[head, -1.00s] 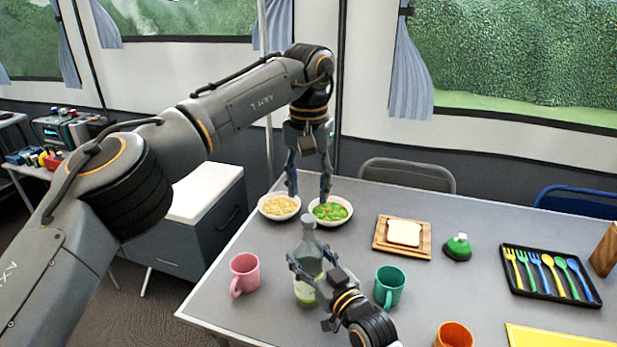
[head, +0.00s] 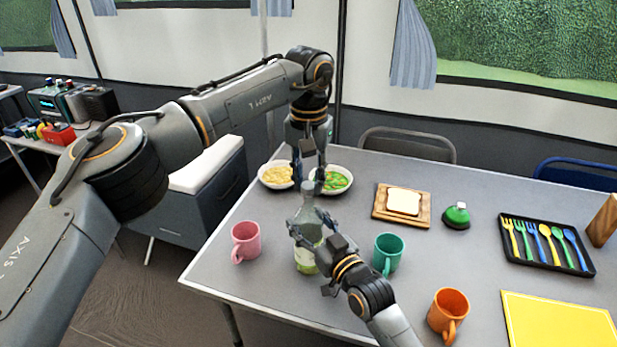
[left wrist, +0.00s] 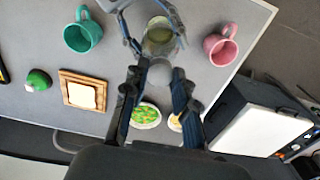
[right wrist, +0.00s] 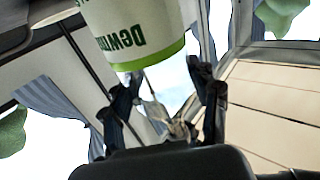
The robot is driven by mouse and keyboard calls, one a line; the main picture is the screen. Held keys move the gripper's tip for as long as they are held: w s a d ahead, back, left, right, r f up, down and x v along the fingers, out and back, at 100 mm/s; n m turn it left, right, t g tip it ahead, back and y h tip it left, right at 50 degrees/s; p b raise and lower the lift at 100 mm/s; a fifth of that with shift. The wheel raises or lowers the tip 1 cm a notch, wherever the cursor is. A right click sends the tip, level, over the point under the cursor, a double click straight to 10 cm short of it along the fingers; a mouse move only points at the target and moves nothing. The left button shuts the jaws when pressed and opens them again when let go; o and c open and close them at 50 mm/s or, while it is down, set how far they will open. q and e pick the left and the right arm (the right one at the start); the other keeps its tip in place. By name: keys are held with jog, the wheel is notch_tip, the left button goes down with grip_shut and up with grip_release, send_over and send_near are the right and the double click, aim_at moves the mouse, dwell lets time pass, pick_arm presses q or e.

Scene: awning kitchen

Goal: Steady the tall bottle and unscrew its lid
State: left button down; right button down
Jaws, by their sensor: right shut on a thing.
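The tall bottle (head: 307,265) stands upright near the table's left front, clear-topped with a pale green lower part. Its printed label with a green band shows in the right wrist view (right wrist: 135,30). My right gripper (head: 308,240) is shut on the bottle's body from the right. My left gripper (head: 308,180) points down over the bottle top, its two fingers apart with the top between or just below them. The left wrist view shows the bottle (left wrist: 160,38) beyond these fingers.
A pink mug (head: 245,241) stands left of the bottle and a green mug (head: 387,254) right. Two food bowls (head: 331,180) sit behind. A bread board (head: 401,205), cutlery tray (head: 545,243) and orange mug (head: 448,313) are farther right. Table room is free between the board and the mugs.

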pick_arm(q)
jog(key=n, duration=2.8)
jog(key=shift+r+n, duration=0.1)
jog(key=shift+n, duration=0.3)
jog(key=n, duration=0.5)
jog(key=shift+n, duration=0.4)
jog(key=n, duration=0.3)
jog(key=shift+n, duration=0.4)
jog(key=n, duration=0.9)
jog(key=shift+n, duration=0.4)
jog(key=n, duration=0.5)
jog(key=shift+n, duration=0.4)
